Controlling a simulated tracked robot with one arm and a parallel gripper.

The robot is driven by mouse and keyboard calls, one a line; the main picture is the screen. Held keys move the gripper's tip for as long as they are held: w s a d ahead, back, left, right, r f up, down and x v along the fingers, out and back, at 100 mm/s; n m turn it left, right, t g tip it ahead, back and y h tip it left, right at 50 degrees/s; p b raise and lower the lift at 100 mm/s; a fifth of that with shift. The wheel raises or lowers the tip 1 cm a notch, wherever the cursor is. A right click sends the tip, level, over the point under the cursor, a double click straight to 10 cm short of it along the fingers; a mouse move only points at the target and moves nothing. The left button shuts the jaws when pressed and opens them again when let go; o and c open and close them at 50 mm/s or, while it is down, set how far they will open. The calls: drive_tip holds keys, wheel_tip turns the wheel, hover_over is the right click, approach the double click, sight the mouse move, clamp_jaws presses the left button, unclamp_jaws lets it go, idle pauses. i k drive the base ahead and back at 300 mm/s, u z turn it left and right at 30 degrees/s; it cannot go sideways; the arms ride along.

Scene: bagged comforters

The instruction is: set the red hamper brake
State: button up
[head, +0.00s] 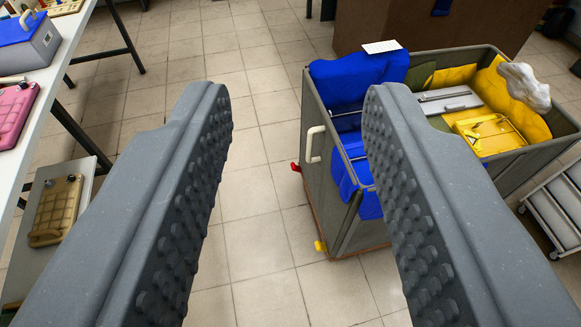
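My gripper (298,100) is open and empty, its two grey studded fingers wide apart above the tiled floor. A grey-sided hamper (313,190) on a wooden base stands right of centre, partly hidden behind my right finger. A small red brake pedal (296,167) sticks out low at the hamper's left edge, near floor level. It shows in the gap between the fingers, well beyond and below the tips. Whether it is set I cannot tell. A small yellow pedal (319,246) sits at the hamper's near bottom corner. A pale handle (314,144) is on its left side.
The hamper holds blue bags (355,78), yellow bags (451,76) and a white bundle (524,84). A white table (60,58) with cases stands at left. A white shelf unit (556,205) is at right. Floor (250,190) between table and hamper is clear.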

sight(295, 168)
drive_tip(key=u, duration=0.1)
drive_tip(key=i, duration=1)
drive_tip(key=u, duration=0.5)
drive_tip(key=k, duration=0.7)
drive_tip(key=u, duration=0.8)
drive_tip(key=k, duration=0.65)
drive_tip(key=u, duration=0.5)
drive_tip(key=i, duration=1.25)
drive_tip(key=z, duration=0.55)
drive_tip(key=i, duration=1.4)
drive_tip(key=z, duration=1.25)
drive_tip(key=i, duration=1)
drive_tip(key=z, duration=0.75)
